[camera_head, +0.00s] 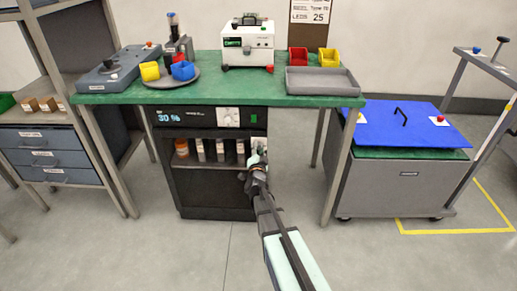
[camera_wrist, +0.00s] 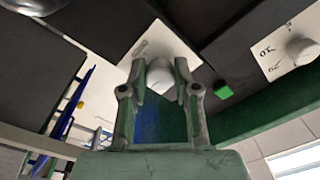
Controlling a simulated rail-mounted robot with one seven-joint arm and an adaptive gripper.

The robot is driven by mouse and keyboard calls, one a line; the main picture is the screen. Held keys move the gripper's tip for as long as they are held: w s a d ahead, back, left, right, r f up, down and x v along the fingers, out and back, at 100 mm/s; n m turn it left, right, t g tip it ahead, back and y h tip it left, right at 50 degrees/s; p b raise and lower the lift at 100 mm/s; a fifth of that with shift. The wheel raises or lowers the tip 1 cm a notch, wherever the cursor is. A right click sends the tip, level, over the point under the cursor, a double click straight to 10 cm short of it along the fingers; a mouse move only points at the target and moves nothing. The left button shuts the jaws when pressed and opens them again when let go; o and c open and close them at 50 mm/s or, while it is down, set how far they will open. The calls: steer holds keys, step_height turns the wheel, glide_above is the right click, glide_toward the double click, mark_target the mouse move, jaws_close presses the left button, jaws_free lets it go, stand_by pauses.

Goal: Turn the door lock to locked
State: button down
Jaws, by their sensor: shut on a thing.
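The dark cabinet (camera_head: 217,207) stands under the green bench. A white lock plate (camera_head: 261,142) is on the right side of its front. In the wrist view, the plate (camera_wrist: 160,42) carries a pale round lock knob (camera_wrist: 160,76). My gripper (camera_wrist: 161,88) is shut on this knob, with a finger on each side. In the head view, my gripper (camera_head: 257,164) is at the right of the cabinet front and covers part of the plate. The knob's lower part and any lock markings near it are hidden or too small to read.
Several bottles (camera_head: 220,151) stand inside the cabinet. Its upper panel has a 30 % display (camera_head: 168,117) and a dial (camera_head: 229,116). A dial (camera_wrist: 303,50) and a green square (camera_wrist: 223,91) lie near my gripper. A bench leg (camera_head: 337,170) stands to the right.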

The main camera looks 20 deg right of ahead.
steer(key=shift+r, duration=0.1)
stand_by(0.3)
steer(key=c, duration=0.9)
jaws_free()
steer(key=shift+o, duration=0.2)
steer(key=shift+s, duration=0.1)
steer(key=v, duration=1.1)
steer(key=shift+s+a, duration=0.3)
steer(key=shift+s, duration=0.05)
